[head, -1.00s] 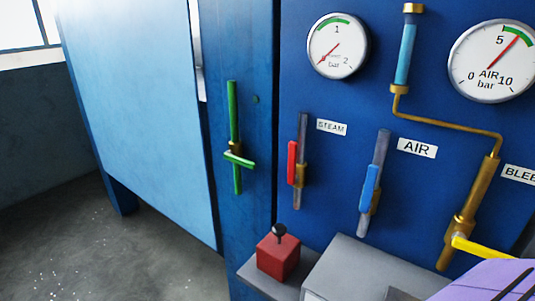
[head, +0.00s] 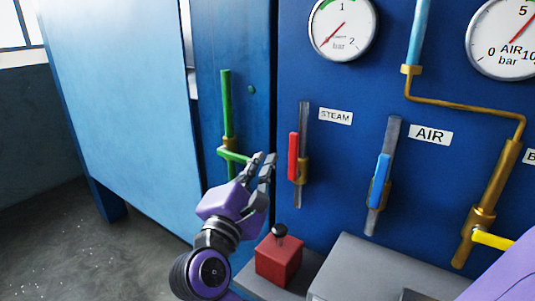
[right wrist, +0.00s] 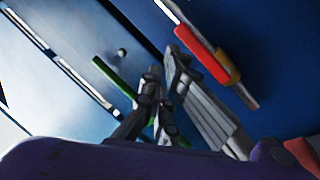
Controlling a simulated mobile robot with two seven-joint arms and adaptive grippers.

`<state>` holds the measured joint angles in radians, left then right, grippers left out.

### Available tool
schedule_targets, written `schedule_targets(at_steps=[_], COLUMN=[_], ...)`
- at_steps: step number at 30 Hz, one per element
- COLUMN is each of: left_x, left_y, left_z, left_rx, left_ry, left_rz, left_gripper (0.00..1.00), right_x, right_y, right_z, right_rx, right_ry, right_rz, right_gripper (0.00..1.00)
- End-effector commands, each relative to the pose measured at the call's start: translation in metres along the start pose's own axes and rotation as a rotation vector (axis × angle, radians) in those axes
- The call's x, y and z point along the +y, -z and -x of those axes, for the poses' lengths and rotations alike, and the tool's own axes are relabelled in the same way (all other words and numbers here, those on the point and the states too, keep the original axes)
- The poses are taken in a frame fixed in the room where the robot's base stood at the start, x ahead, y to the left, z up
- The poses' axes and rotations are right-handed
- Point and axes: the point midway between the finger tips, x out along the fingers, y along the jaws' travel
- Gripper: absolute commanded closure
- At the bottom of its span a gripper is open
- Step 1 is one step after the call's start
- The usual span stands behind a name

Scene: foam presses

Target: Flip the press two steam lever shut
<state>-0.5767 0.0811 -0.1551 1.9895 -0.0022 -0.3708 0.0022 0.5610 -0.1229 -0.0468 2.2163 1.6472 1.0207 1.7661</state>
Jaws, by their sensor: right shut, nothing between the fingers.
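The steam lever has a red handle (head: 293,156) on a brass valve body, on a grey vertical pipe left of the STEAM label (head: 335,116). The handle stands upright along the pipe. It also shows at the upper right of the right wrist view (right wrist: 190,40). My right gripper (head: 264,160) is shut and empty. Its fingertips point up, just left of the red handle in the head view and apart from it in the right wrist view (right wrist: 163,72). My left gripper is not in view.
A green lever (head: 235,156) on a green pipe lies left of my right fingers, partly behind them. A blue AIR lever (head: 380,180) and a yellow lever (head: 492,239) stand to the right. A red box with a black knob (head: 279,260) sits below.

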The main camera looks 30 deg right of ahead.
Motion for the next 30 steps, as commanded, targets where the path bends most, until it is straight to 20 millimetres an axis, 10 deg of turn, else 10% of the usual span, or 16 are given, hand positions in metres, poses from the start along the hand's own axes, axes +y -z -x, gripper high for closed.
schedule_targets(at_steps=[7, 21, 30], left_x=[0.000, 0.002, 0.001], left_y=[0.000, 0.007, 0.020], left_z=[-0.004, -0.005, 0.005], left_rx=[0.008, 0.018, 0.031], left_ry=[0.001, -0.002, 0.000], left_rz=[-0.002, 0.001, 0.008], left_gripper=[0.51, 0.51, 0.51], right_x=[0.014, 0.015, 0.011], right_y=[0.025, 0.027, 0.032], right_z=[0.001, -0.003, -0.055], right_rx=[0.127, 0.136, 0.130], right_ry=[0.196, 0.209, 0.203], right_rz=[-0.519, -0.551, -0.549], right_gripper=[1.00, 1.00, 1.00])
